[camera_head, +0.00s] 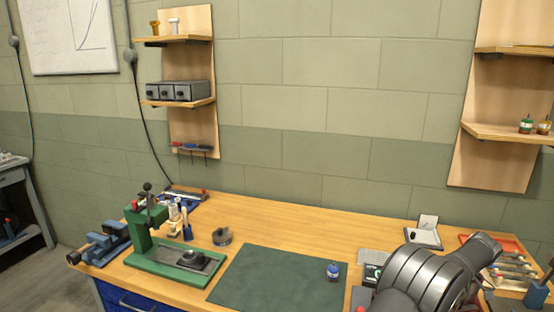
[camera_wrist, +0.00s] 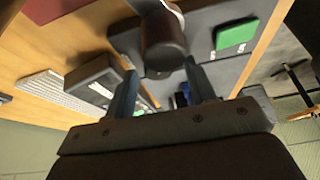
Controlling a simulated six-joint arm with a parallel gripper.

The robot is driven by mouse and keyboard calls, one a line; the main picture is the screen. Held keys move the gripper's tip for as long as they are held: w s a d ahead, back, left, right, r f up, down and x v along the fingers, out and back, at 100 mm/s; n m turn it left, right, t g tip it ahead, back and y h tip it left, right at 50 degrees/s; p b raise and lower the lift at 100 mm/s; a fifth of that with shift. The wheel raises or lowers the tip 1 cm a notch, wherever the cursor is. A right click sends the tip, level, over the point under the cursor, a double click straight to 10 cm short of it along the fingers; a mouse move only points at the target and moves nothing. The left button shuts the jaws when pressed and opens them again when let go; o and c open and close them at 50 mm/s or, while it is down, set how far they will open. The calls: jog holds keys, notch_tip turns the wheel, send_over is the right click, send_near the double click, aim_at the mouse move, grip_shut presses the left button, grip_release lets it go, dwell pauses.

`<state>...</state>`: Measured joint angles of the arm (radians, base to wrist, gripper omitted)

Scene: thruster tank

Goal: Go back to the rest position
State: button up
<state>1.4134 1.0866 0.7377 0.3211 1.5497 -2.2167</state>
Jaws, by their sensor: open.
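My gripper (camera_wrist: 160,82) shows in the wrist view with its two fingers apart and nothing held between them. A dark rounded cylinder (camera_wrist: 163,42) shows beyond the fingertips; I cannot tell what it is or how far away it is. In the head view my dark arm fills the lower right and hides part of the bench there. The gripper itself cannot be made out in the head view.
A wooden bench holds a green press (camera_head: 150,240), a blue vise (camera_head: 100,247) and a green mat (camera_head: 270,282) with a small blue-and-white bottle (camera_head: 333,271). A red tool tray (camera_head: 470,240) is at right. In the wrist view, a dark box (camera_wrist: 93,80) and green block (camera_wrist: 237,35) lie nearby.

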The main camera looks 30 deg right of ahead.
jog(key=shift+r, duration=0.15)
jog(key=v, duration=1.2)
jog(key=x, duration=1.2)
jog(key=m+h, duration=0.1)
jog(key=m, duration=0.1)
jog(key=m+t, duration=0.1)
jog(key=m, duration=0.1)
jog(key=shift+s+m+h, duration=0.1)
jog(key=shift+m+h, duration=0.3)
jog(key=m+h, duration=0.1)
jog(key=m, duration=0.3)
jog(key=shift+a+m+h, duration=0.1)
jog(key=shift+m+h, duration=0.2)
jog(key=shift+h, duration=0.1)
jog(key=m+h, duration=0.1)
jog(key=m, duration=0.1)
jog(key=m+h, duration=0.1)
jog(key=m, duration=0.2)
jog(key=shift+a+m, duration=0.1)
jog(key=shift+m, duration=0.2)
jog(key=shift+m+g+h, duration=0.35)
jog(key=shift+m+g, duration=0.1)
jog(key=shift+m, duration=0.7)
jog(key=shift+m+g+h, duration=0.35)
jog(key=shift+m+g, duration=0.1)
jog(key=shift+m, duration=0.7)
